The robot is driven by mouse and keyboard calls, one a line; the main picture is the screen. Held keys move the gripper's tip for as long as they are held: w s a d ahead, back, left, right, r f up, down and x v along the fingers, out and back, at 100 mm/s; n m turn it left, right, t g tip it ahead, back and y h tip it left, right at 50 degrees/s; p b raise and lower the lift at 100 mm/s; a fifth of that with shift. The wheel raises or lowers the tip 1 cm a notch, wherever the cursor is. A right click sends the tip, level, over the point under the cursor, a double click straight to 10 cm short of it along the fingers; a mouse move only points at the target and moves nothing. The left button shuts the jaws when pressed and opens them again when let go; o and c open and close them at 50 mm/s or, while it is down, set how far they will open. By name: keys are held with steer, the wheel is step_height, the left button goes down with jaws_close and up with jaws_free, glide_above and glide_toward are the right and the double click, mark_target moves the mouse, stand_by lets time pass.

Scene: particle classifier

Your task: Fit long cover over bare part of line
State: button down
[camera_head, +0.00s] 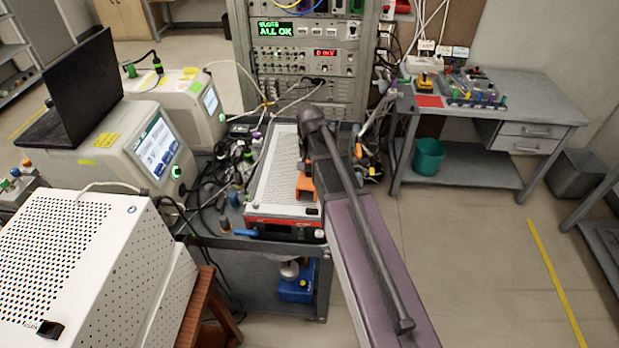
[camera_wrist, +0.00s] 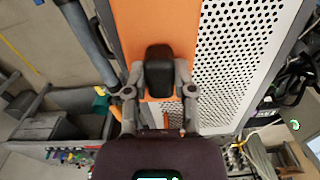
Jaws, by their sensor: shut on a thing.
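My gripper (camera_wrist: 160,88) is shut on a black block (camera_wrist: 160,60) with rounded edges, in the wrist view. One finger stands on each side of it. A wide orange piece (camera_wrist: 135,20) lies right behind the block, beside a white perforated panel. It may be the long cover with the block as its grip, but I cannot tell whether they are one part. In the head view a bit of orange (camera_head: 306,187) shows left of my arm. My arm hides the gripper and the block there. I cannot make out the bare part of the line.
The white perforated unit (camera_head: 275,170) with a red front stands on a dark cart (camera_head: 265,262). Cables crowd its left side. A rack (camera_head: 310,75) stands behind. A grey workbench (camera_head: 500,112) with a teal bin (camera_head: 428,157) is at right. The floor at lower right is open.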

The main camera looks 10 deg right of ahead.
steer(key=shift+r, duration=0.2)
step_height(320, 180, up, 4)
steer(key=p, duration=0.4)
steer(key=shift+f, duration=0.15)
steer(key=s+a+p, duration=0.1)
steer(key=s, duration=1.5)
steer(key=shift+r, duration=0.45)
steer(key=shift+s+f, duration=0.1)
steer(key=shift+f, duration=0.05)
